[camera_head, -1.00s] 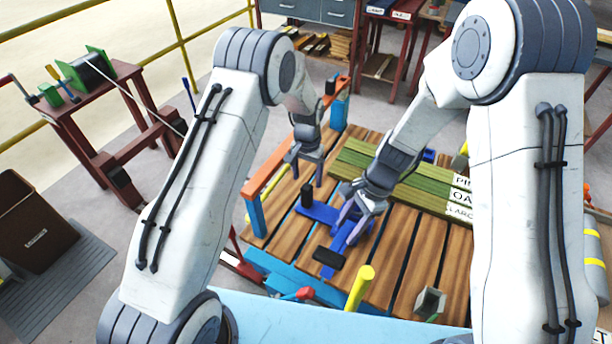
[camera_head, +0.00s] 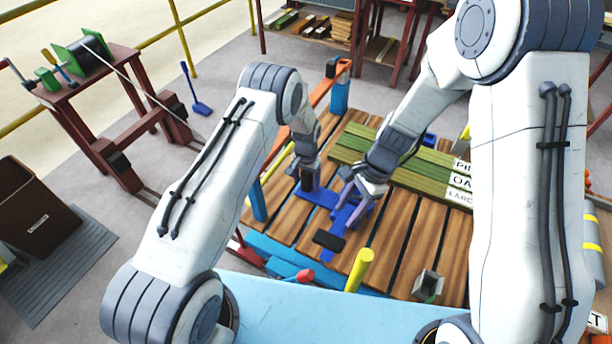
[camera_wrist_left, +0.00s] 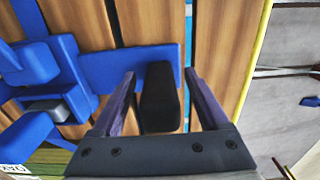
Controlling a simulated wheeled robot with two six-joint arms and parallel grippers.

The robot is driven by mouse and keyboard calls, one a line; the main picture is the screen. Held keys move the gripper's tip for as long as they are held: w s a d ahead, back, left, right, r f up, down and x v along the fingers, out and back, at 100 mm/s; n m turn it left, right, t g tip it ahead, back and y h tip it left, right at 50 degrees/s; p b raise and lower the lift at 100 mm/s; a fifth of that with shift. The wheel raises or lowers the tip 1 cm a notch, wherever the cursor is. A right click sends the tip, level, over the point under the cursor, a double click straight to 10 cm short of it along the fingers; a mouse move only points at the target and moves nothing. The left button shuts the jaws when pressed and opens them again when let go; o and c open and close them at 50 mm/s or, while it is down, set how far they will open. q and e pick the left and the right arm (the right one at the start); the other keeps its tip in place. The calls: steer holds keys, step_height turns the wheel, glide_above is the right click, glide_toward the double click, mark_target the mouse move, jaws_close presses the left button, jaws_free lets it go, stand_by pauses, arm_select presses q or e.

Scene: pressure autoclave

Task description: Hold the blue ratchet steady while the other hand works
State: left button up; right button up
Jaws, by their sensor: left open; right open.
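The blue ratchet (camera_head: 339,219) lies on the wooden plank deck. A black upright handle (camera_wrist_left: 160,97) stands on its blue plate (camera_wrist_left: 150,62), with a black grip (camera_head: 328,240) at the near end. My left gripper (camera_head: 307,182) is open over the far-left part of the ratchet. In the left wrist view its two fingers (camera_wrist_left: 160,92) stand on either side of the black handle, with a gap showing on both sides. My right gripper (camera_head: 352,190) is open at the middle of the ratchet and partly hides it. I cannot tell whether it touches it.
Green boards (camera_head: 400,167) with white labels lie behind the ratchet. An orange rail (camera_head: 325,88) on blue posts runs along the deck's left edge. A yellow post (camera_head: 359,270) and a small grey box (camera_head: 428,287) stand at the front. Bare planks (camera_head: 395,225) lie right of the ratchet.

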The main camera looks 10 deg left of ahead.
arm_select(q)
jaws_close()
stand_by(1.2)
arm_select(e)
steer(key=shift+a, duration=0.25)
jaws_close()
steer(key=s+a+n+t, duration=0.1)
steer(key=n, duration=0.1)
steer(key=s+a+n+t+h, duration=0.1)
steer(key=a+n, duration=0.1)
steer(key=n, duration=0.1)
steer(key=s+a+f+n+t, duration=0.1)
steer(key=a+n+t, duration=0.1)
steer(key=n, duration=0.1)
steer(key=shift+s+f+h, duration=0.1)
steer(key=shift+s+h, duration=0.2)
steer(key=shift+h, duration=0.1)
steer(key=shift+s+d+n+t+h, duration=0.25)
steer(key=shift+s+d+n+h, duration=0.2)
steer(key=shift+n, duration=0.25)
steer(key=shift+s+d+n+t+h, duration=0.25)
steer(key=shift+s+d+n+h, duration=0.1)
steer(key=shift+d+n, duration=0.3)
